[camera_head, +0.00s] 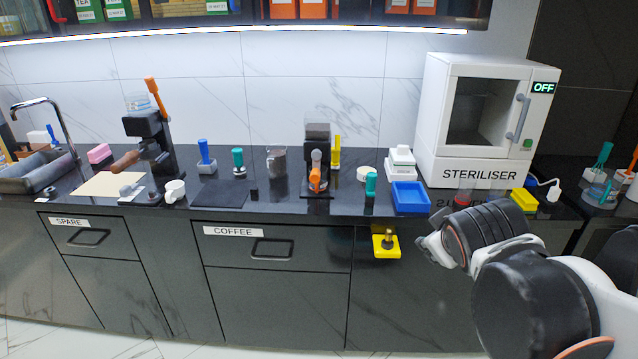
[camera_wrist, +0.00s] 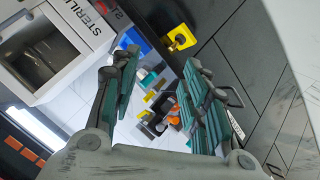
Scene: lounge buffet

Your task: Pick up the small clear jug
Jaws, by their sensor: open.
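A small clear jug (camera_head: 277,161) with a greyish look stands upright on the dark counter in the head view, left of the coffee grinder (camera_head: 317,160). I cannot pick the jug out in the wrist view. My gripper (camera_head: 432,245) is in front of the counter at the right, below the steriliser, well apart from the jug. In the wrist view my gripper (camera_wrist: 160,75) has its two teal-padded fingers spread wide, with nothing held between them.
The white steriliser (camera_head: 480,175) stands on the counter at the right, with a blue tray (camera_head: 410,196) beside it. A yellow holder (camera_head: 386,244) juts from the counter front. A white mug (camera_head: 174,191) and a dark mat (camera_head: 220,195) lie left of the jug. The floor in front is clear.

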